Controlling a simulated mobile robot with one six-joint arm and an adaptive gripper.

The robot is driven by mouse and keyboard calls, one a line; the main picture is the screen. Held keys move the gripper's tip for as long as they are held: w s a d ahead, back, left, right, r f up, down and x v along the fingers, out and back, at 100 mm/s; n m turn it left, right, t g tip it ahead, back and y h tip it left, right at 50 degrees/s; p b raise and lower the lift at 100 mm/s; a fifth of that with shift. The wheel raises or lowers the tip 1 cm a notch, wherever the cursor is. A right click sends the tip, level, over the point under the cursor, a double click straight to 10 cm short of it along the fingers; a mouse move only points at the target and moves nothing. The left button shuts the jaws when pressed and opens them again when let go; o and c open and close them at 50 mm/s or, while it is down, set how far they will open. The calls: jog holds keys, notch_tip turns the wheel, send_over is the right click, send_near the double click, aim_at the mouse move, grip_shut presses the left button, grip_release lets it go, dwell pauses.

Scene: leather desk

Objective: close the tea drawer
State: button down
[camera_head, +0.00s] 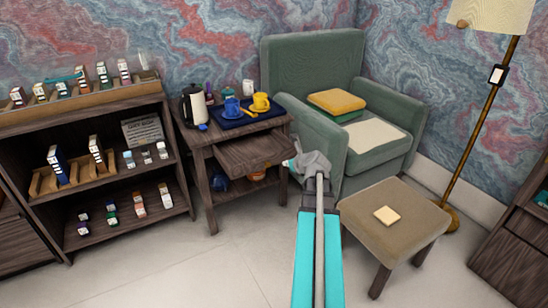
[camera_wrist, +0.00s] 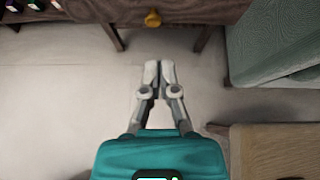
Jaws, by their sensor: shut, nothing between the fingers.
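The tea drawer (camera_head: 252,152) is a dark wooden drawer that sticks out from the small side table (camera_head: 212,136). In the wrist view, a dark wooden front (camera_wrist: 185,12) with an orange-brown knob (camera_wrist: 153,18) crosses the top; I take it to be the drawer. My gripper (camera_head: 311,162) is shut and empty, just right of the drawer in the head view. It also shows in the wrist view (camera_wrist: 159,66), below the knob, with floor visible between. Whether it touches the drawer cannot be told in the head view.
A blue tray (camera_head: 232,122) with a blue cup (camera_head: 232,107) and a yellow cup (camera_head: 261,102) sits on the side table. A green armchair (camera_head: 310,62) stands behind my gripper. A stool (camera_head: 393,221) is at the right, a shelf (camera_head: 85,117) at the left. Floor in front is clear.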

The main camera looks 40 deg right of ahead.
jog(key=shift+s+d+r+m+h, duration=0.15)
jog(key=shift+s+d+m+h, duration=0.2)
jog(key=shift+d, duration=0.2)
jog(key=shift+w, duration=0.1)
jog(key=b, duration=0.5)
send_near(271, 156)
notch_tip(271, 156, down, 4)
jog(key=w, duration=0.2)
jog(key=shift+w+d+r, duration=0.1)
jog(key=shift+w+d, duration=0.25)
jog(key=shift+w, duration=0.2)
jog(key=shift+w+d+r, duration=0.1)
jog(key=shift+w+d, duration=0.2)
jog(key=shift+w, duration=0.25)
jog(key=shift+w+d, duration=0.15)
jog(key=shift+w, duration=0.8)
